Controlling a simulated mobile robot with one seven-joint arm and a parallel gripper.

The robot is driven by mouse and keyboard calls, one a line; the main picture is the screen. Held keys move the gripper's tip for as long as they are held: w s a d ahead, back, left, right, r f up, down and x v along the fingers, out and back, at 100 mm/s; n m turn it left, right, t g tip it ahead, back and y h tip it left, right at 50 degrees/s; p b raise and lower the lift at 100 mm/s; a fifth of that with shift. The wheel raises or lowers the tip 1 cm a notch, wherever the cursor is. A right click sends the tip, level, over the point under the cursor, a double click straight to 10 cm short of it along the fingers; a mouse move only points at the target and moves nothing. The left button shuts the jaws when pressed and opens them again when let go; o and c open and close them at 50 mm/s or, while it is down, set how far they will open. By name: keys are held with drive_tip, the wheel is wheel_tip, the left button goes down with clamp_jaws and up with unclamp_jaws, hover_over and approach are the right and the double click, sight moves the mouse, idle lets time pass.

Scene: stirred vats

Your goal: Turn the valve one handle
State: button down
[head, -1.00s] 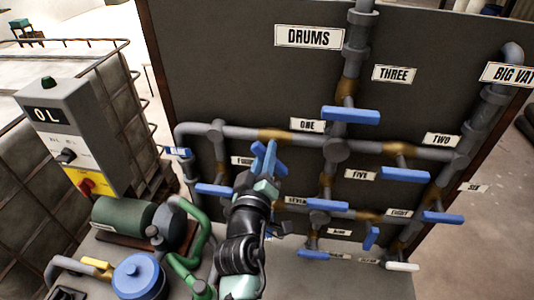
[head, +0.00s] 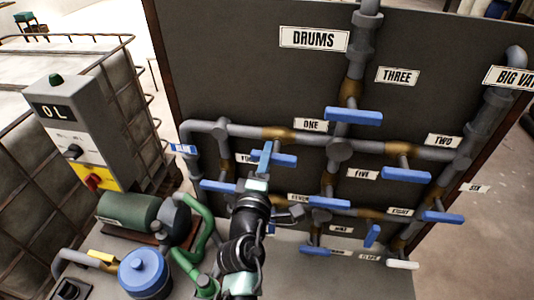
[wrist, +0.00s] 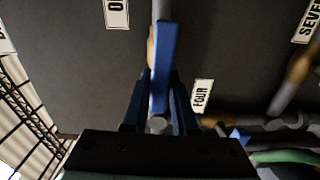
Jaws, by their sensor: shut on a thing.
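The valve one handle is a flat blue bar (head: 282,160) on the pipe just below the "ONE" sign (head: 311,125). It lies about level in the head view, with its right part sticking out past my gripper. My gripper (head: 265,156) reaches up to the bar's left part from below. In the wrist view, the blue bar (wrist: 164,65) runs lengthwise between the two dark blue fingers of my gripper (wrist: 158,100), which is shut on it. The fingers hide part of the handle in the head view.
Other blue handles surround this one, including those below "THREE" (head: 353,116), near "FIVE" (head: 407,175) and at lower left (head: 218,186). Pipes run along the dark board (head: 240,60). A green pump motor (head: 128,212) and control box (head: 78,135) stand at left.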

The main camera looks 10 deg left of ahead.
drive_tip(key=shift+f+n, duration=0.1)
drive_tip(key=shift+n, duration=0.3)
drive_tip(key=c, duration=0.7)
unclamp_jaws()
drive_tip(key=shift+s, duration=0.1)
drive_tip(key=s+b, duration=0.2)
drive_tip(key=s, duration=1.1)
drive_tip(key=shift+d+b, duration=0.2)
drive_tip(key=shift+b, duration=0.2)
drive_tip(key=shift+w, duration=0.1)
